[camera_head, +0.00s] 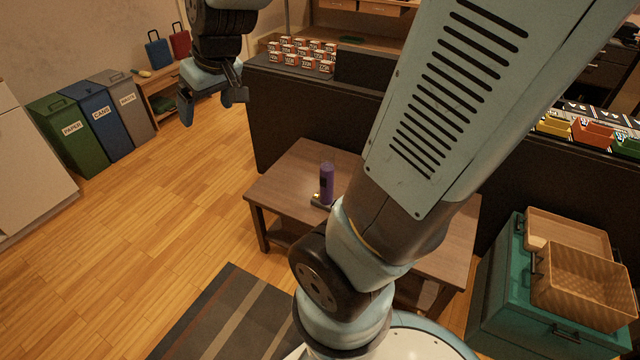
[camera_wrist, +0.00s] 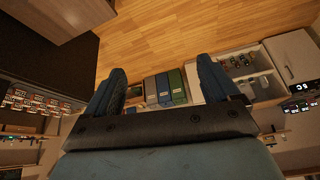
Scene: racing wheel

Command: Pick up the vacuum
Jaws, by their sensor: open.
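The purple thing standing upright on a small dark base (camera_head: 326,186) looks like the vacuum; it is on the wooden table (camera_head: 290,180) in the head view, left of my arm. My gripper (camera_head: 213,105) is up at the upper left of the head view, well apart from the table, with its fingers spread and nothing between them. In the wrist view the two blue fingers (camera_wrist: 164,85) are wide apart and empty. The vacuum does not show in the wrist view. My arm hides the middle of the table.
Green, blue and grey bins (camera_head: 98,118) stand at the left wall. A dark counter (camera_head: 264,110) with rows of small boxes is behind the table. A teal cabinet (camera_head: 500,300) with wicker baskets stands at right. A striped rug (camera_head: 225,310) lies in front; floor at left is clear.

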